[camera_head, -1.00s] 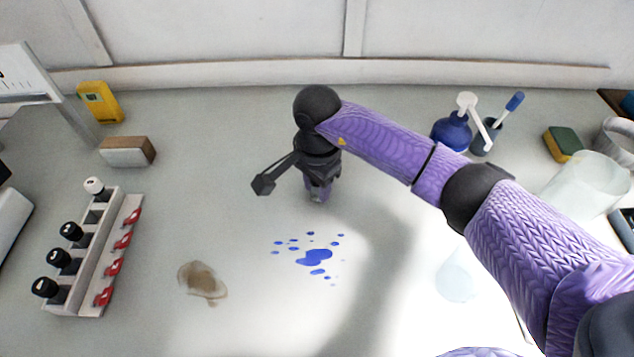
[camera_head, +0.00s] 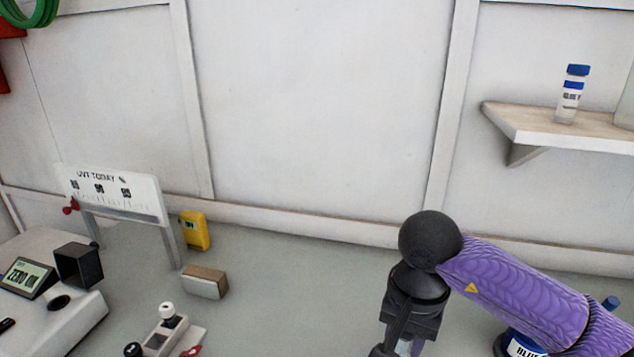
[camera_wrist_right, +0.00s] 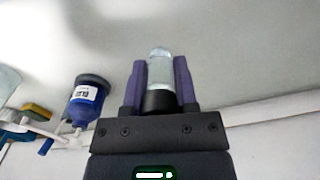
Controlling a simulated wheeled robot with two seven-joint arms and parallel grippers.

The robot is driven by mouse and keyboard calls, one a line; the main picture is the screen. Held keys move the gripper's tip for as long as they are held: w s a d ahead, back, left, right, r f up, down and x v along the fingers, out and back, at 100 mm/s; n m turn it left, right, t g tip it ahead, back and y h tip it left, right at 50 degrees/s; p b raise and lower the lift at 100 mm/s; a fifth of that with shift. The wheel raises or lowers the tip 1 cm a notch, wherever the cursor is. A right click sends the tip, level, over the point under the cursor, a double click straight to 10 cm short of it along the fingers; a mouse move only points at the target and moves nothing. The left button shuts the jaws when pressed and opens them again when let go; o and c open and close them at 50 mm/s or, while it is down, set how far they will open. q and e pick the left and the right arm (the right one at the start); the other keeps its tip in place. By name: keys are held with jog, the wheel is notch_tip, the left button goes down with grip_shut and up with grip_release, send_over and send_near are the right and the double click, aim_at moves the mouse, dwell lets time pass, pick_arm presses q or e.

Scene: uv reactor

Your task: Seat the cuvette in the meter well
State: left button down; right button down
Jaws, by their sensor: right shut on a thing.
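My right gripper (camera_head: 408,347) hangs at the bottom edge of the head view, right of the middle. In the right wrist view, its two purple fingers (camera_wrist_right: 160,85) are shut on the clear cuvette (camera_wrist_right: 160,62), whose black cap sits between them. The white meter (camera_head: 62,325) stands at the lower left of the head view, well apart from the gripper. Its screen (camera_head: 27,278) reads "ZERO OK". A dark round opening (camera_head: 59,303), which looks like the well, is on its top, with a black box-shaped hood (camera_head: 79,265) behind it. My left gripper is not in view.
A vial rack (camera_head: 165,335) is partly in view right of the meter. A sign stand (camera_head: 115,196), a yellow device (camera_head: 195,230) and a block (camera_head: 204,282) stand behind. A blue bottle (camera_head: 524,346) is near my right arm. Bench between rack and gripper is clear.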

jog(key=s+d+n, duration=0.1)
jog(key=s+n, duration=0.3)
jog(key=n, duration=0.2)
jog(key=w+d+f+m, duration=0.1)
jog(key=w+d+m, duration=0.45)
jog(key=m, duration=0.65)
jog(key=f, duration=0.6)
jog(key=d+f+b, duration=0.1)
jog(key=f, duration=0.3)
jog(key=shift+s, duration=0.4)
jog(key=shift+f, duration=0.3)
jog(key=shift+c, duration=2)
grip_release()
jog(key=shift+r, duration=0.1)
